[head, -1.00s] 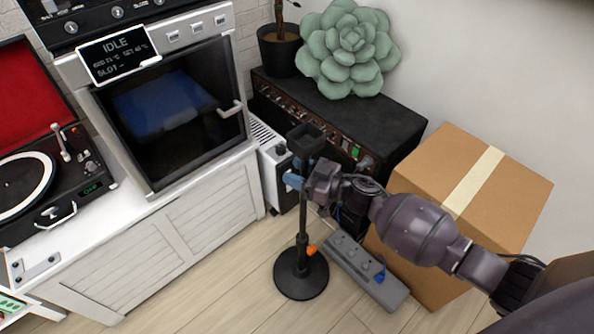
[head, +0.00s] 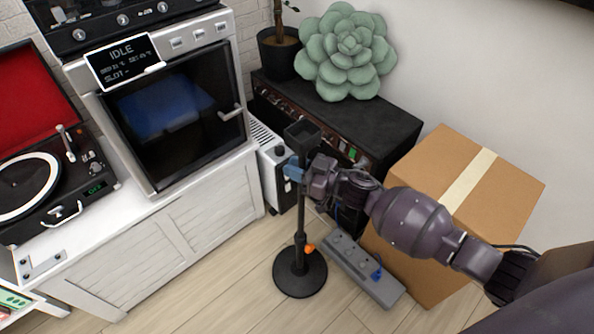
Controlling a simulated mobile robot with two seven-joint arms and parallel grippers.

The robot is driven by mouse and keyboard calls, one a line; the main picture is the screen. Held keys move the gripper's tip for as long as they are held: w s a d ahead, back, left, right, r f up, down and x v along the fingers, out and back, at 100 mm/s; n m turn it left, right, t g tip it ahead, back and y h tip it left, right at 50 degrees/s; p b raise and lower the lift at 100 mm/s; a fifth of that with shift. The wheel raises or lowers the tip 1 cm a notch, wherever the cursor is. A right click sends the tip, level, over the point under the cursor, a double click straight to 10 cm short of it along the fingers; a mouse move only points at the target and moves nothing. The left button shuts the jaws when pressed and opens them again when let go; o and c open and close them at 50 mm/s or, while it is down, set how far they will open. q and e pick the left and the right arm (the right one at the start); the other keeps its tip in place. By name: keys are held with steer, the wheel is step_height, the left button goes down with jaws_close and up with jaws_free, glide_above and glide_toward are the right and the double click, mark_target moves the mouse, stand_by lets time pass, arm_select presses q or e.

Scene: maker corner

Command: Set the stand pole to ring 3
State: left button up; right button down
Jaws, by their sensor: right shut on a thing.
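The black stand stands upright on the wooden floor, with a round base (head: 300,273), a thin pole (head: 300,215) and a dark square cup-like top (head: 302,133). An orange knob (head: 309,248) sits low on the pole, at the collar. My right gripper (head: 293,172) reaches in from the right and is shut on the upper pole, just below the top; its blue fingertips show at the pole. Ring marks on the pole are too small to make out. My left gripper is out of view.
A grey power strip (head: 362,268) lies on the floor right of the base. A cardboard box (head: 490,190) stands behind my right arm. A black amplifier (head: 370,120) and white heater (head: 272,165) stand behind the pole. A white cabinet (head: 150,240) is at left; floor before the base is clear.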

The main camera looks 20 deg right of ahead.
step_height(320, 180, up, 7)
steer(key=p, duration=0.3)
step_height(320, 180, up, 20)
steer(key=p, duration=1.5)
glide_above(294, 147)
steer(key=w+d, duration=0.2)
steer(key=w, duration=0.2)
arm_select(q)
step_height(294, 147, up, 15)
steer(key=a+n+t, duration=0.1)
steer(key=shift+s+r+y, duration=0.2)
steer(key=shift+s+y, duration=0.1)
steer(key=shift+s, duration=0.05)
arm_select(e)
steer(key=shift+s+a+r, duration=0.2)
steer(key=shift+r, duration=0.55)
steer(key=c, duration=1.4)
jaws_free()
steer(key=o, duration=0.4)
steer(key=shift+s+f, duration=0.1)
steer(key=shift+f, duration=0.1)
